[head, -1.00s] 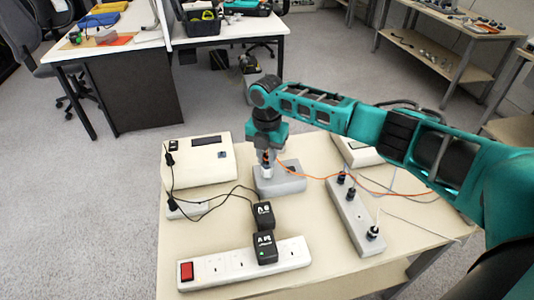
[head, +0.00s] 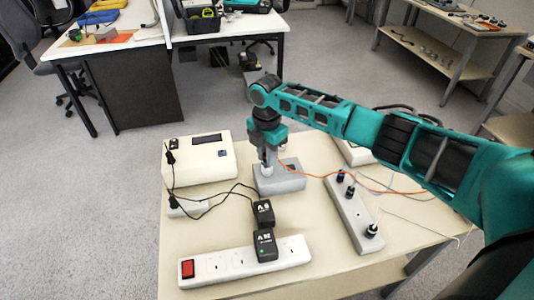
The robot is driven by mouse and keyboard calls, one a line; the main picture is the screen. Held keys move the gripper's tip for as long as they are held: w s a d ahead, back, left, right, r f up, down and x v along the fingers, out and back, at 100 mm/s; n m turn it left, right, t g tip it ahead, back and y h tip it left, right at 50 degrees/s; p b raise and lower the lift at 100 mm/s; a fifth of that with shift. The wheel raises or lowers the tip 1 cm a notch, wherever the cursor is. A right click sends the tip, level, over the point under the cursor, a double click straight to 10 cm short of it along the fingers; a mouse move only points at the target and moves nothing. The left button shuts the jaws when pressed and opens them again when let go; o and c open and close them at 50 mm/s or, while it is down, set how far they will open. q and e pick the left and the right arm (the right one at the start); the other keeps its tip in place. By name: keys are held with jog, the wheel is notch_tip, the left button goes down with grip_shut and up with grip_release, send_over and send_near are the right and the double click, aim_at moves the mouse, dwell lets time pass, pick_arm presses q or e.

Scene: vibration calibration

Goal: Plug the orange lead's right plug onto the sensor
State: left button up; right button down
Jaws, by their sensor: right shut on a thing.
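My right gripper (head: 267,158) points straight down above a grey block (head: 282,183) on the beige table. It is shut on the end of the orange lead (head: 322,177); the plug itself is mostly hidden by the fingers. Just below the fingertips a small pale cylinder, apparently the sensor (head: 267,171), stands on the grey block. The plug is over it or touching it; I cannot tell whether it is seated. The orange lead runs right from the gripper, past the grey strip with black plugs and behind my arm. My left gripper is out of view.
A cream box with a display (head: 203,158) stands at the back left. A white power strip (head: 220,262) with two black adapters (head: 264,243) lies in front. A grey strip (head: 352,214) with black plugs is on the right. Bare table (head: 315,215) lies between.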

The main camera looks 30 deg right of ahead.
jog(key=shift+m, duration=1.4)
jog(key=m, duration=0.4)
jog(key=c, duration=0.9)
grip_release()
jog(key=shift+r, duration=2.55)
